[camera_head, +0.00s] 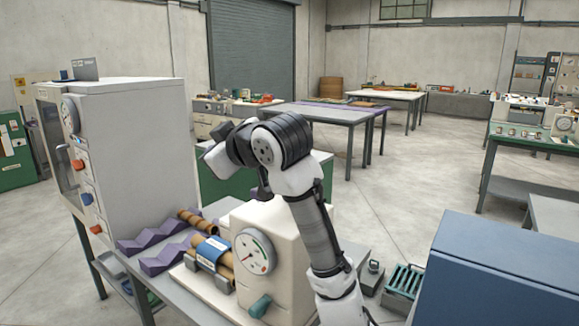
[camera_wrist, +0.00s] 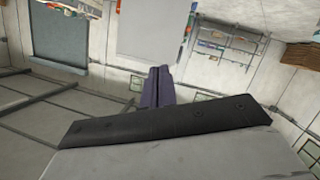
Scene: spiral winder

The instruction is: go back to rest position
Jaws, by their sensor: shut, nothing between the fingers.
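My arm (camera_head: 318,230) rises over the bench and bends at a dark joint high above the cream machine. In the head view its far end points left and away, and the fingers cannot be made out clearly. In the wrist view my gripper (camera_wrist: 157,86) shows as a dark, narrow pair of fingers, shut together with nothing held, beyond a black band. The gripper is in free air, apart from the things on the bench.
The cream machine (camera_head: 285,240) with a round dial stands below my arm. Brown tubes (camera_head: 197,220) and purple zigzag holders (camera_head: 150,238) lie left of it. A tall white cabinet (camera_head: 130,150) stands at left, a blue box (camera_head: 500,270) at right. Open floor lies beyond.

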